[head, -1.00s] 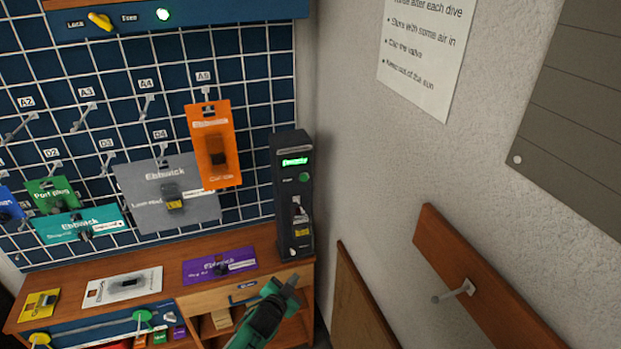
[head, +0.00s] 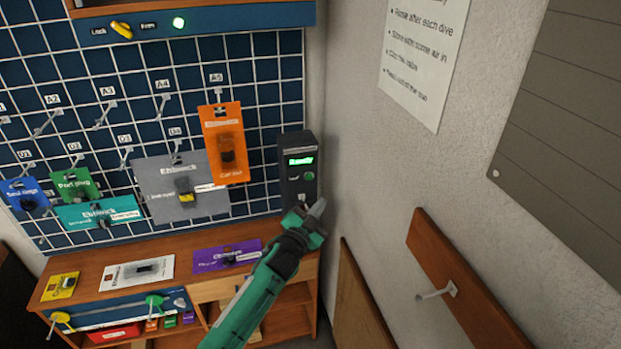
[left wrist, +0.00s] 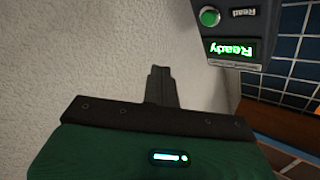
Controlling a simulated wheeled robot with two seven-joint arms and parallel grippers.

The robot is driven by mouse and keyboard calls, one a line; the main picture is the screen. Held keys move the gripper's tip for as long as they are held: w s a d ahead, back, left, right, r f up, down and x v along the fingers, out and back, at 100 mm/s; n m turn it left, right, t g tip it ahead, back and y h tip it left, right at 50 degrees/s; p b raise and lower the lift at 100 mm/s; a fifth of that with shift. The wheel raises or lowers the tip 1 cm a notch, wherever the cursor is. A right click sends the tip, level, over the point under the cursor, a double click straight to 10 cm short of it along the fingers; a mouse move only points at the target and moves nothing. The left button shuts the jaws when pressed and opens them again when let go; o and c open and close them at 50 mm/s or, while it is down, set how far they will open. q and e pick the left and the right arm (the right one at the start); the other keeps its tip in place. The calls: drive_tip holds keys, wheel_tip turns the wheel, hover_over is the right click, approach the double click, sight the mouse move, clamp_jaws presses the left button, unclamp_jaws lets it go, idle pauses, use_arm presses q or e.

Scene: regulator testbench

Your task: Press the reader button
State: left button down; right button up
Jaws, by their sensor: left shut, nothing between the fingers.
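The reader (head: 296,165) is a dark upright box at the right end of the bench, against the pegboard. Its screen (head: 300,160) glows green with "Ready". The round green reader button (head: 308,176) is just below the screen. My left gripper (head: 318,207) is shut and empty, in front of the reader's lower part, below and slightly right of the button, and hides that part. In the left wrist view the closed fingers (left wrist: 158,85) are left of the reader, apart from the button (left wrist: 209,16), which is next to the word "Read". My right gripper is not in view.
A purple card (head: 227,257) lies on the wooden bench (head: 190,258). The wall is close on the right, with a wooden board and peg (head: 450,289).

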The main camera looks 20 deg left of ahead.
sight(309, 177)
use_arm(q)
drive_tip(key=shift+w, duration=0.1)
drive_tip(key=shift+w+a+b, duration=0.4)
drive_tip(key=shift+w+a, duration=0.45)
drive_tip(key=shift+w, duration=0.35)
drive_tip(key=shift+w+a+b, duration=0.45)
drive_tip(key=shift+w+a, duration=0.35)
drive_tip(key=shift+w, duration=0.4)
drive_tip(key=shift+w+a+b, duration=0.4)
drive_tip(key=shift+w+a, duration=0.45)
drive_tip(key=shift+w, duration=0.35)
drive_tip(key=shift+w+a, duration=0.2)
drive_tip(key=shift+w, duration=0.15)
